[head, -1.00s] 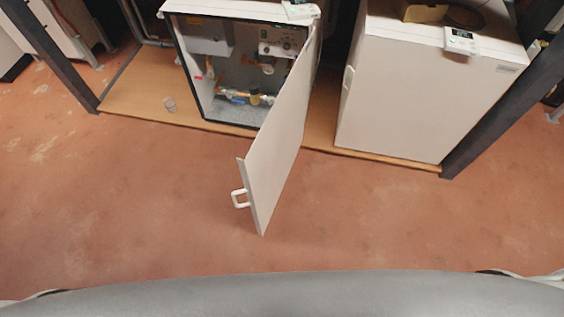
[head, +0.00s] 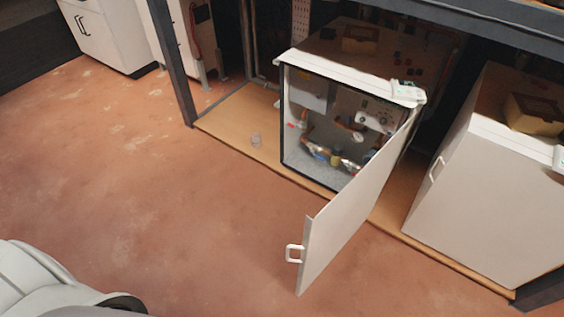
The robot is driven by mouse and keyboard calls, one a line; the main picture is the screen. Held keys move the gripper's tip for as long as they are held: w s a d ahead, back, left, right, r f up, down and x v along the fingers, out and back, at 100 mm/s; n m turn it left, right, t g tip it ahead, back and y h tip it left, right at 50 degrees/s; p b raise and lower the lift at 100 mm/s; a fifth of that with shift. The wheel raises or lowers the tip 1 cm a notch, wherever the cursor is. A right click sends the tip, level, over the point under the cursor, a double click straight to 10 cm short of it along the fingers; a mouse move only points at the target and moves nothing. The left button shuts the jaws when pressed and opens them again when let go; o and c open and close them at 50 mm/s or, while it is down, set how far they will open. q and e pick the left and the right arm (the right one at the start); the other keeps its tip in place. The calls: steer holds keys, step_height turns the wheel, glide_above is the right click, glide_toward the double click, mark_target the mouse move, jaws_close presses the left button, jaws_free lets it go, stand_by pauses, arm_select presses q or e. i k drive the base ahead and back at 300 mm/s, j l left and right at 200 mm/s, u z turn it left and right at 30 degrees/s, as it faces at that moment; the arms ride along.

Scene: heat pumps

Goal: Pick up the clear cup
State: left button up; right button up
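A small clear cup (head: 256,141) stands on the wooden board (head: 228,120), just left of the open heat pump cabinet. It is small and faint in the head view. Neither gripper shows in this view. Nothing hides the cup, and nothing is touching it from my side.
The cabinet (head: 300,62) has its white door (head: 350,215) swung out over the floor, with a handle (head: 294,254) at its edge. A closed white unit (head: 478,185) stands to the right. A dark post (head: 172,65) rises left of the cup. The reddish floor (head: 150,190) is clear in front.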

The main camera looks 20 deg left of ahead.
mark_target(256, 137)
steer(key=j, duration=0.65)
steer(key=i+j, duration=0.15)
steer(key=j, duration=1.2)
